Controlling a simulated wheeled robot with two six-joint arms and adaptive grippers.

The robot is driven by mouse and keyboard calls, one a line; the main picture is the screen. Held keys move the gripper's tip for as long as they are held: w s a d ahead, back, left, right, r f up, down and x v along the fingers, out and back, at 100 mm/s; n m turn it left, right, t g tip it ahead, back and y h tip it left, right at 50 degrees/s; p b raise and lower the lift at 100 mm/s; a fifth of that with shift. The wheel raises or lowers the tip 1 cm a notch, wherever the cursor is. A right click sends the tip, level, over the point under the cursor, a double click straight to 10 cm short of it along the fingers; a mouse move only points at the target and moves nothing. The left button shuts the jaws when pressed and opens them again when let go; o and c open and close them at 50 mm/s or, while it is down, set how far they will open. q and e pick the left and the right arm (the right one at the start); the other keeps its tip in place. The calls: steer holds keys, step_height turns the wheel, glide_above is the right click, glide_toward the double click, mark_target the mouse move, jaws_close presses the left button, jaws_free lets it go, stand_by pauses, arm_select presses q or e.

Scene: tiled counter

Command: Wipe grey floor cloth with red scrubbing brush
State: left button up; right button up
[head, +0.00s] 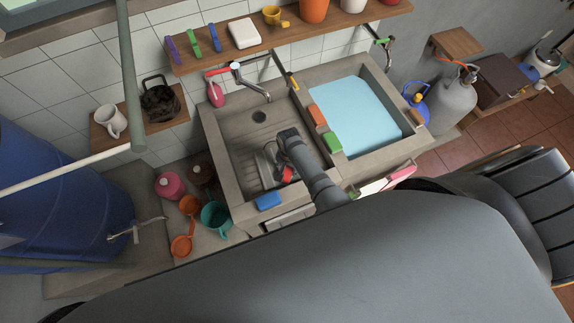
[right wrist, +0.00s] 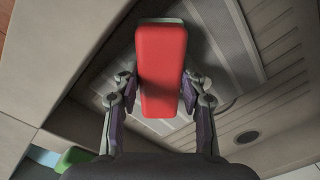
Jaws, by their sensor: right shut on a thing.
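The red scrubbing brush (right wrist: 162,70) is a red block between the fingers of my right gripper (right wrist: 163,95) in the right wrist view. The right gripper is shut on it. In the head view the right gripper (head: 280,170) is over the ribbed floor of the left basin, and a bit of the red brush (head: 288,174) shows beside it. Whether the brush touches anything below cannot be told. My left gripper is not in view.
The left basin (head: 236,190) has concrete walls and a drain (head: 259,116). The right basin (head: 352,110) holds light blue water. Orange (head: 317,114) and green (head: 332,142) blocks sit on the divider. A blue sponge (head: 268,201) lies on the front rim.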

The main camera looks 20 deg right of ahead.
steer(key=shift+w, duration=0.1)
steer(key=w+b, duration=0.2)
steer(key=w, duration=0.1)
steer(key=shift+w+f, duration=0.1)
steer(key=shift+f, duration=0.1)
steer(key=shift+w+r, duration=0.15)
steer(key=shift+w, duration=0.25)
steer(key=shift+w+d+b, duration=0.1)
steer(key=shift+b, duration=0.25)
steer(key=w+b, duration=0.1)
steer(key=w, duration=0.1)
steer(key=shift+w+b, duration=0.35)
steer(key=shift+b, duration=0.05)
steer(key=shift+w, duration=0.65)
steer(key=shift+r, duration=0.15)
